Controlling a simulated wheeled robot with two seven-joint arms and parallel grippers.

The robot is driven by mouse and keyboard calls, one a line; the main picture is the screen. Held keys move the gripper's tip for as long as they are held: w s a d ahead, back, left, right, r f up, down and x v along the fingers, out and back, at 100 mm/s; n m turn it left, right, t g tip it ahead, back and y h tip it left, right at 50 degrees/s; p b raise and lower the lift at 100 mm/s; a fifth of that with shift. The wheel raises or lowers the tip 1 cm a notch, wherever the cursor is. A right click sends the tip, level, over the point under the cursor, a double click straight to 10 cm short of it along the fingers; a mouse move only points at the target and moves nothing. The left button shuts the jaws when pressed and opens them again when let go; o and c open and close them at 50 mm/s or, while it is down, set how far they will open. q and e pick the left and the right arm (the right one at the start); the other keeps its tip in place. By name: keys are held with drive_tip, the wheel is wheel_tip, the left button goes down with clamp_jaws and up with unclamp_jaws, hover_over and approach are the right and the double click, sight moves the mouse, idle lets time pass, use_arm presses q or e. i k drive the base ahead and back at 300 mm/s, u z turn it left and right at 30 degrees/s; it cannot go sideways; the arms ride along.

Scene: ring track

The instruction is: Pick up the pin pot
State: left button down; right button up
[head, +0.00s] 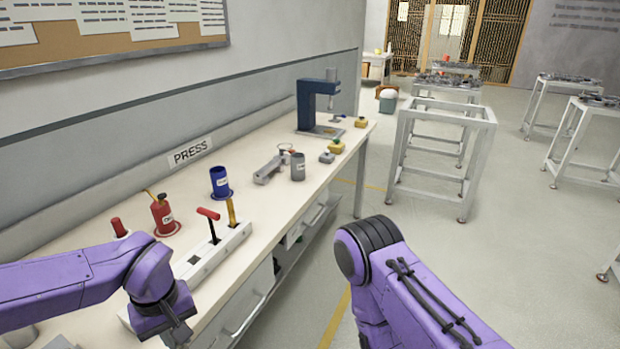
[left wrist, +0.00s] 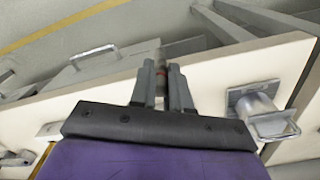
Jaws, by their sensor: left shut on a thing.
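My left gripper (head: 176,333) is low at the near end of the workbench, at its front edge. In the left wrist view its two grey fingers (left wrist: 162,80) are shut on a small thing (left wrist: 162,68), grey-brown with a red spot. Most of that thing is hidden between the fingers, and I cannot tell what it is. Two labelled pots stand upright on the bench, apart from the gripper: a blue pot (head: 219,182) and a grey pot (head: 298,167). I cannot read which is the pin pot. My right gripper is out of view.
The bench (head: 262,203) also holds a red can (head: 162,214), a grey block with red and yellow levers (head: 215,252), a grey fixture (head: 272,168) and a blue press (head: 318,103). A white frame table (head: 440,120) stands to the right, with open floor (head: 440,230) between.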

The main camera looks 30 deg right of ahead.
sight(297, 160)
drive_tip(key=z, duration=1.95)
drive_tip(key=i, duration=3.25)
drive_tip(key=u, duration=3.1)
